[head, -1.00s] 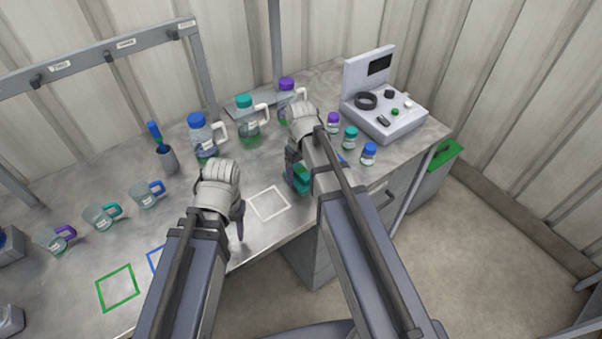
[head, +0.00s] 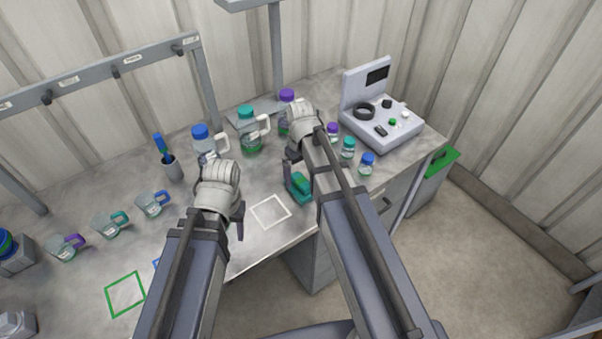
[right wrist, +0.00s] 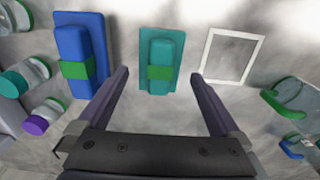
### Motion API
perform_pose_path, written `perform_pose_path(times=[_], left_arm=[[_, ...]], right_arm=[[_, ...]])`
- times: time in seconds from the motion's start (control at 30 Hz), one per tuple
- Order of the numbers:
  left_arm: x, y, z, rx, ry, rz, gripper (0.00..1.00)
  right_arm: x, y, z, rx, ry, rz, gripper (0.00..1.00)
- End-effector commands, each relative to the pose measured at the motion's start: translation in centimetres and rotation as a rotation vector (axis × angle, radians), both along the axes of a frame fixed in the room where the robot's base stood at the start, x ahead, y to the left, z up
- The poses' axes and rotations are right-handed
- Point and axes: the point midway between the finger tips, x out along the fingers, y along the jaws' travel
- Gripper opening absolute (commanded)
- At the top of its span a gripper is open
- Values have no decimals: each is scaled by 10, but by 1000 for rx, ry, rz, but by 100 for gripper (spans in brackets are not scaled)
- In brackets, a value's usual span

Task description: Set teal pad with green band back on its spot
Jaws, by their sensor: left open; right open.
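The teal pad with a green band (head: 299,187) lies on the bench near its front edge, below my right gripper (head: 296,166). In the right wrist view, the teal pad (right wrist: 160,38) lies flat, its raised teal bar crossed by the green band. My open right gripper (right wrist: 159,74) has its fingers on either side of the pad's near end, and nothing is held. A white square outline (head: 259,202) is just left of the pad and is empty. My left gripper (head: 238,222) is open and looks empty near the front edge, left of the outline.
A blue pad with a green band (right wrist: 92,35) lies beside the teal one. Lidded jugs (head: 252,136) and small jars (head: 348,147) stand behind. A console (head: 383,112) is at the back right. A green outline (head: 125,294) and several cups (head: 110,226) are left.

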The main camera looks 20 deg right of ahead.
Motion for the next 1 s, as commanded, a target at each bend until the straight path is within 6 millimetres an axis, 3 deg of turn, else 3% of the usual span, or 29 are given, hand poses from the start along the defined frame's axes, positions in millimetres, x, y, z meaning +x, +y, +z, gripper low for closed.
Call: perform_pose_path(times=[0.03, 0.4, 0.73, 0.83, 1.0], left_arm=[[0, 0, 17, 0, 0, 0, 50], [0, 0, 71, 0, 0, -2, 50], [0, 0, 79, 0, 0, -2, 50], [0, 0, 79, 0, 0, -2, 50], [0, 0, 79, 0, 0, -2, 50]], right_arm=[[0, 0, 17, 0, 0, 0, 100], [0, 0, 71, 0, 0, 0, 100], [-4, 4, 79, -2, 2, 2, 100], [-30, 27, 79, -16, 10, 7, 100], [-96, 77, 79, -65, 23, 2, 100]])
